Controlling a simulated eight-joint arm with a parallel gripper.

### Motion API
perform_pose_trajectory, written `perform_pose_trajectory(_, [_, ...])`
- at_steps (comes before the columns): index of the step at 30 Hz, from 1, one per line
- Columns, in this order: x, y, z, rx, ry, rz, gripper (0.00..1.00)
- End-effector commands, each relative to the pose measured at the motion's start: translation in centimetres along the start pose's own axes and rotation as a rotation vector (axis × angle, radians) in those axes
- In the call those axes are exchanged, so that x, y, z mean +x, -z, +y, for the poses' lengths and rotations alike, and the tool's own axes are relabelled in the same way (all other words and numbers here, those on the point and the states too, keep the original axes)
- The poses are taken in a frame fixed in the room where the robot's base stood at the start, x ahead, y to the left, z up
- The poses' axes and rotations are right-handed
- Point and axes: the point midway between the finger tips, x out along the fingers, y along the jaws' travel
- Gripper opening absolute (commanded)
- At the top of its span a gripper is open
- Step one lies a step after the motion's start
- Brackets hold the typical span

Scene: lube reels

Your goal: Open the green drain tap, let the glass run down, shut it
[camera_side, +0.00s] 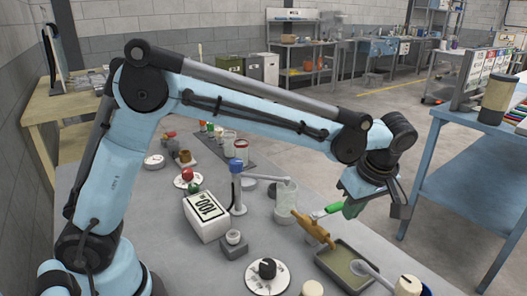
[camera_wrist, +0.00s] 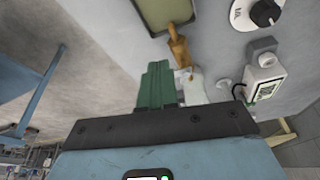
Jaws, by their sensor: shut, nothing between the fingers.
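The green drain tap handle (camera_side: 334,208) sits on a thin metal stem above a brown tap body (camera_side: 313,229), which also shows in the wrist view (camera_wrist: 178,48). The clear glass (camera_side: 286,207) stands just left of it, and its level is too small to read. A shallow tray (camera_side: 322,258) lies below and in front of the tap. My gripper (camera_side: 351,208) is shut and empty at the right end of the handle; I cannot tell if it touches. In the wrist view its green fingers (camera_wrist: 157,85) are together, and the handle cannot be told apart there.
A ladle (camera_side: 372,272) leans in the tray. A blue side table (camera_side: 465,165) is at the right, across a floor gap.

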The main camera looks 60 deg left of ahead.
Motion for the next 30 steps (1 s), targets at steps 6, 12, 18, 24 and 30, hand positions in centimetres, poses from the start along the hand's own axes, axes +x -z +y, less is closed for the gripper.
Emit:
perform_pose_trajectory(6, [-4.1, 0.0, 0.1, 0.001, 0.0, -0.001, 0.0])
perform_pose_trajectory(12, [-6.5, 0.0, 0.1, 0.001, 0.0, -0.001, 0.0])
perform_pose_trajectory(18, [-7.4, 0.0, 0.1, 0.0, 0.001, -0.001, 0.0])
perform_pose_trajectory(24, [-7.4, 0.0, 0.1, 0.0, 0.0, 0.0, 0.0])
perform_pose_trajectory(30, [-7.4, 0.3, -0.1, 0.015, -0.006, -0.006, 0.0])
